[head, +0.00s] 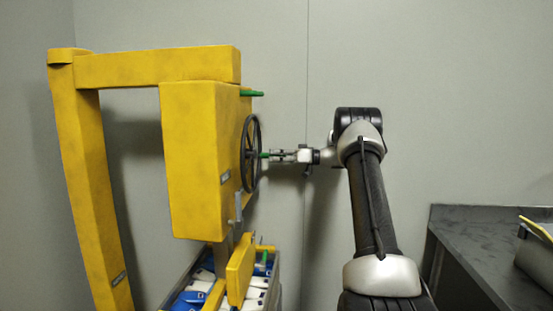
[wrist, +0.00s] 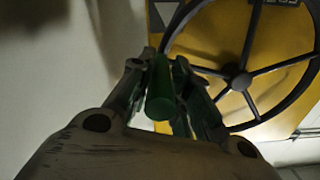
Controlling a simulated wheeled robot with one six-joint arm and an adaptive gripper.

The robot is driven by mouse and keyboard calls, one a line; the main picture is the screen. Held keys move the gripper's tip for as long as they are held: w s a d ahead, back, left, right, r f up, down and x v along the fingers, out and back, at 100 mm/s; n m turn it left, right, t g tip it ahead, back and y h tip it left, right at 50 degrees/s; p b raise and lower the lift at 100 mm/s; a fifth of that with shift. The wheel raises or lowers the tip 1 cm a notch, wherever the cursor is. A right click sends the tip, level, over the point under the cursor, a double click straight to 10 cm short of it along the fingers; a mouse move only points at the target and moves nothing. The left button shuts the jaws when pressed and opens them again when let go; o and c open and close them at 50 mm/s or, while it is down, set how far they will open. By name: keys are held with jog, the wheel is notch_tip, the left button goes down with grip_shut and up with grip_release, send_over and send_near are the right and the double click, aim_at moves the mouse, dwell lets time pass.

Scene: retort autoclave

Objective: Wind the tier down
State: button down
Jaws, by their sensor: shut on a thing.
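A black spoked handwheel (head: 251,153) stands on the right side of the yellow hoist housing (head: 200,160). In the wrist view the wheel (wrist: 240,82) fills the upper right, with the yellow face behind it. A green handle (wrist: 161,90) sticks out from the wheel toward the wrist camera. My gripper (head: 272,155) reaches the wheel from the right, and in the wrist view its fingers are shut on the green handle, one on each side. Below the housing is a tier with blue and white packs (head: 203,283), partly hidden by yellow bars.
Another small green knob (head: 263,258) is low by a yellow bracket (head: 241,268). A yellow post (head: 95,190) stands at left. A dark bench (head: 480,245) with a bin is at right. Grey walls stand behind.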

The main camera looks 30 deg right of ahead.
jog(key=shift+r, duration=0.2)
jog(key=c, duration=1.4)
grip_release()
jog(key=shift+o, duration=0.5)
jog(key=shift+w+d+f, duration=0.1)
jog(key=shift+d, duration=0.1)
jog(key=v, duration=1.1)
jog(key=shift+s+d, duration=0.2)
jog(key=shift+s, duration=0.15)
jog(key=shift+f, duration=0.1)
